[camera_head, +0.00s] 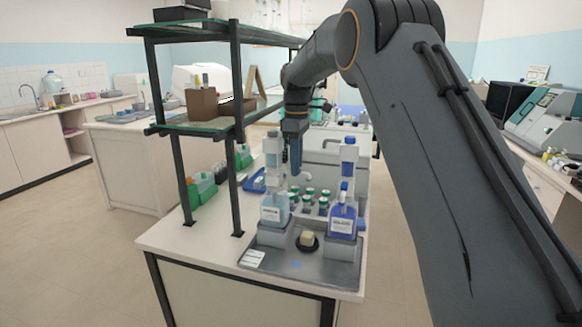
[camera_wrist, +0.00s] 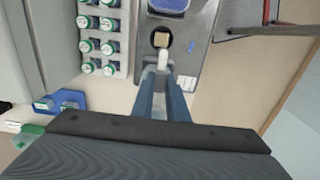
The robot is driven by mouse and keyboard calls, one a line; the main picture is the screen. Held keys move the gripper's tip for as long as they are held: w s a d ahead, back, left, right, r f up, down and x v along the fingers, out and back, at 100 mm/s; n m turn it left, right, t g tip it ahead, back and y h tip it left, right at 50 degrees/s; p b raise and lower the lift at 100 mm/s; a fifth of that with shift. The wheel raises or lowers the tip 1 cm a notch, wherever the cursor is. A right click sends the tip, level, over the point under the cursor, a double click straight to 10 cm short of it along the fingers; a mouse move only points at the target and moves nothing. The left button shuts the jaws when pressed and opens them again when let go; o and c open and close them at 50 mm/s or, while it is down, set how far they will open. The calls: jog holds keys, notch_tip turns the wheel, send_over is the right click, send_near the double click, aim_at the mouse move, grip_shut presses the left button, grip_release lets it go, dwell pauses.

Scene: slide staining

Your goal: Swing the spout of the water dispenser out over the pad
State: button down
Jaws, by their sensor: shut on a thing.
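The water dispenser (camera_head: 274,208), a clear bottle with pale liquid and a white label, stands at the left of the grey tray (camera_head: 328,271). My gripper (camera_head: 295,172) is beside its tall pump top, with its blue fingers pointing down. In the wrist view my gripper (camera_wrist: 166,82) is shut on the white spout (camera_wrist: 163,60), whose tip shows beyond the fingers. The tip points toward the beige pad (camera_wrist: 162,40) in its dark round recess and lies close to the recess edge. The pad (camera_head: 307,239) also shows in the head view. The dispenser's bottle is hidden in the wrist view.
A dispenser with blue liquid (camera_head: 342,222) stands at the tray's right. Several green-capped bottles (camera_head: 309,200) stand in a rack behind. A dark-posted shelf (camera_head: 236,125) rises at the left of the bench. A blue holder (camera_wrist: 62,103) lies near the rack.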

jog(key=shift+w, duration=0.1)
dwell(0.4)
jog(key=c, duration=1.7)
grip_release()
jog(key=shift+r+b, duration=1.35)
jog(key=shift+r, duration=2.6)
